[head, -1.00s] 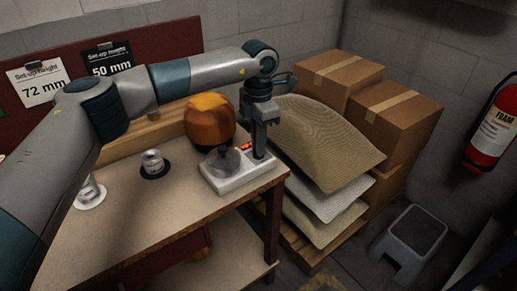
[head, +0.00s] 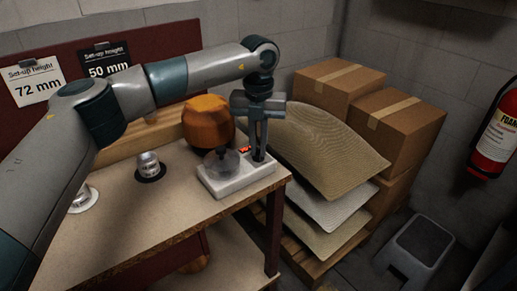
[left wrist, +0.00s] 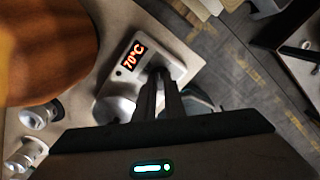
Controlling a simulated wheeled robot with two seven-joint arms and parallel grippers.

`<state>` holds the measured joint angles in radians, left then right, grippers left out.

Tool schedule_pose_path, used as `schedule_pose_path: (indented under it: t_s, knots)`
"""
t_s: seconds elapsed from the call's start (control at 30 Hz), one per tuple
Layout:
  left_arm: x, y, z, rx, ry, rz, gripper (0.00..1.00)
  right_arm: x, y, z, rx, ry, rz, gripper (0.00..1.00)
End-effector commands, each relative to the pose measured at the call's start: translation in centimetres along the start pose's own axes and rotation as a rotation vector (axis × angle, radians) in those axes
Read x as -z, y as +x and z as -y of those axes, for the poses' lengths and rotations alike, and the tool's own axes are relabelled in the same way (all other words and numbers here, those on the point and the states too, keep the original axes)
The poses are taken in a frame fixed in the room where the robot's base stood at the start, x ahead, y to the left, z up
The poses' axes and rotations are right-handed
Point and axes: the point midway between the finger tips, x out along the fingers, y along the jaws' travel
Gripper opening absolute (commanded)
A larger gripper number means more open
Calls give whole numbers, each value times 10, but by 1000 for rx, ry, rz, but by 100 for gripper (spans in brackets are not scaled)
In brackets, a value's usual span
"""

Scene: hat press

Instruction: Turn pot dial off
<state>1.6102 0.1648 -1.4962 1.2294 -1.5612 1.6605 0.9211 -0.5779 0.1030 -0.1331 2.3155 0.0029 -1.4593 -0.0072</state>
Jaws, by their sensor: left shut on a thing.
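The pot unit has a pale base (head: 226,184) at the right front corner of the workbench, with a greyish round pot (head: 221,161) on its left part. A lit red display (head: 245,149) sits on the base; in the left wrist view the display (left wrist: 132,56) reads 70°C. My left gripper (head: 259,157) points down at the right part of the base, beside the display. Its fingers are shut on the dial, which they mostly hide. The left wrist view also shows the fingertips (left wrist: 160,77) close together there. My right gripper is not in view.
An orange-brown rounded block (head: 208,122) stands right behind the pot. A metal cylinder on a dark disc (head: 150,168) stands to the left on the workbench (head: 120,225). Stacked sacks (head: 325,150) and cardboard boxes (head: 400,125) lie to the right.

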Motion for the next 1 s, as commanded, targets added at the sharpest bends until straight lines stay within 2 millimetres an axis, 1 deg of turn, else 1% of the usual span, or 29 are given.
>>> schedule_pose_path:
  t_s: [0.03,0.1,0.6,0.8,1.0]
  knots:
    - [-1,1,0,0,-45,3,0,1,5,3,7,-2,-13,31]
    - [-1,1,0,1,-112,3,0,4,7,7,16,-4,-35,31]
    - [-1,0,0,1,-570,3,0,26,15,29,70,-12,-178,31]
    - [-1,0,0,2,-699,2,0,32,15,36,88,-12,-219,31]
    - [0,0,0,2,-770,2,0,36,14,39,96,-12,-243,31]
